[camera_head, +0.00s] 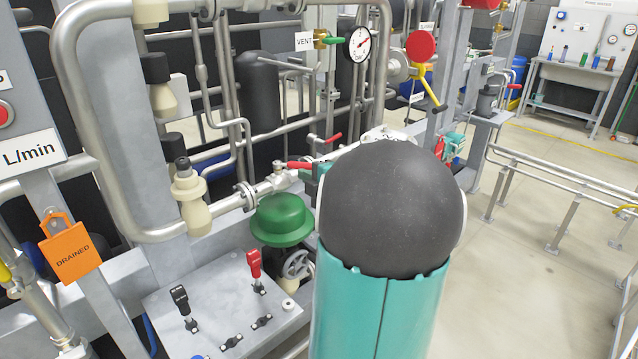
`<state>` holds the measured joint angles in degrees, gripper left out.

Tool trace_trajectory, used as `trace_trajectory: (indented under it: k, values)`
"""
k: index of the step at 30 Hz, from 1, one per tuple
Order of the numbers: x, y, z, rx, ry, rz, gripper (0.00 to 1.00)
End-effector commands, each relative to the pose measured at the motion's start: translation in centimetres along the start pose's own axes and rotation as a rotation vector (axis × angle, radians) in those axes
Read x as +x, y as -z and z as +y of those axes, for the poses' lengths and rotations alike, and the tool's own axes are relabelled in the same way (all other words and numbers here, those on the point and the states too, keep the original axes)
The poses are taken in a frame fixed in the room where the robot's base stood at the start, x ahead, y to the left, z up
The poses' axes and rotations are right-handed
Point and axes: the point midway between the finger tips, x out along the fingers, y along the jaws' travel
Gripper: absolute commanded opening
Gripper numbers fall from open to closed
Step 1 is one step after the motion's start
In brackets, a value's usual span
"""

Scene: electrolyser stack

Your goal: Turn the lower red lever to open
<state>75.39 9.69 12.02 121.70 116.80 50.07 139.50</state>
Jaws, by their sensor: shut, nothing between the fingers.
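The lower red lever (300,165) is a short red handle on the metal pipe left of my arm. It lies roughly level in the picture, and its right end meets a small teal and dark part, which I cannot identify. A second red lever (334,137) sits higher and further right on another pipe. My arm, with a large black rounded joint and a teal link, fills the centre and covers what is right of the lower lever. My gripper does not show; it seems hidden behind this joint. I cannot tell whether anything touches the lever.
A green domed valve (282,218) with a grey handwheel (295,264) stands below the lever. A sloped switch panel (215,310) is at the bottom left. A gauge (359,44) and a yellow handle (429,88) are above. Open floor (540,260) with low rails lies right.

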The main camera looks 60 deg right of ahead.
Motion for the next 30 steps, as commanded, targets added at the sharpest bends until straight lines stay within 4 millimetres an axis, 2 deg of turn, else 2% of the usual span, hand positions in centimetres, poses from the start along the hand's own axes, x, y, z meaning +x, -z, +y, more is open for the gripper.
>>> trace_trajectory:
  k: [3,9,30]
  values:
    - [1.2,-1.6,0.0,0.001,-0.001,-0.001,0.0]
    - [2.2,-2.6,0.0,0.0,0.0,0.002,0.0]
    - [1.9,-2.9,0.0,-0.002,0.002,0.014,0.0]
